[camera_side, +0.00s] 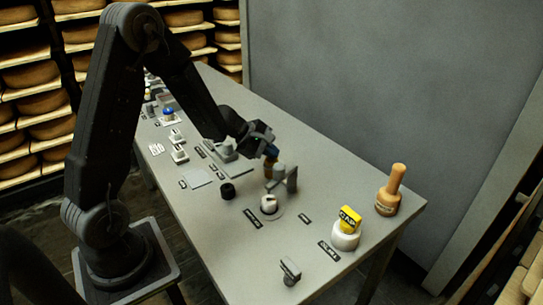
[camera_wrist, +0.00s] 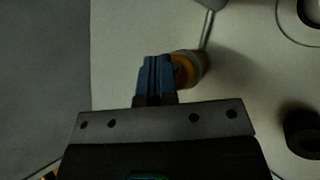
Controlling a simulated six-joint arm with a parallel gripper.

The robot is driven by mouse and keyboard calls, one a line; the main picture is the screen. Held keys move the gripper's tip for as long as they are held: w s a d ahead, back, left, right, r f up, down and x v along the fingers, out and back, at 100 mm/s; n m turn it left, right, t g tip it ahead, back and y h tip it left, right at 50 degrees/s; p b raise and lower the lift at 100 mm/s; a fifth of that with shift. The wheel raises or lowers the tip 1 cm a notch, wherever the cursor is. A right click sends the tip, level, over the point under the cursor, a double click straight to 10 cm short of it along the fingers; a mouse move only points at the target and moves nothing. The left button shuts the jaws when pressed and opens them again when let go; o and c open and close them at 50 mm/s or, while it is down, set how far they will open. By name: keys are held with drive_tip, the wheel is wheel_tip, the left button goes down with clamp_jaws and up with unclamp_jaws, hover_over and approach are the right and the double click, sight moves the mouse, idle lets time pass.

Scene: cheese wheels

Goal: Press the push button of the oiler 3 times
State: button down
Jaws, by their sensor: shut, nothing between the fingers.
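My gripper (camera_side: 270,152) is low over the middle of the grey table, its blue fingers together and empty. The wrist view shows the same shut fingers (camera_wrist: 157,72) in front of a round amber-brown part (camera_wrist: 190,68), partly covering it. In the side view this amber-brown piece (camera_side: 270,163) is just under the fingertips, next to a small grey stand (camera_side: 290,179). It appears to be the oiler, but the labels are too small to read. Its push button is not clearly visible, and I cannot tell whether the fingertips touch it.
A black knob (camera_side: 228,191) and a white dial (camera_side: 268,204) stand nearby. A yellow block on a white base (camera_side: 346,238), a tan bottle-shaped piece (camera_side: 388,198) and a grey switch (camera_side: 290,271) are toward the near end. Several small devices line the far end.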

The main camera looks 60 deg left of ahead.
drive_tip(key=shift+f, duration=0.1)
idle(0.3)
drive_tip(key=shift+r, duration=1.25)
drive_tip(key=shift+r, duration=0.1)
drive_tip(key=shift+r, duration=2.45)
wheel_tip(320, 180, up, 4)
drive_tip(key=shift+f, duration=0.1)
idle(0.4)
drive_tip(key=shift+f, duration=0.1)
hover_over(271, 160)
drive_tip(key=shift+f, duration=4.35)
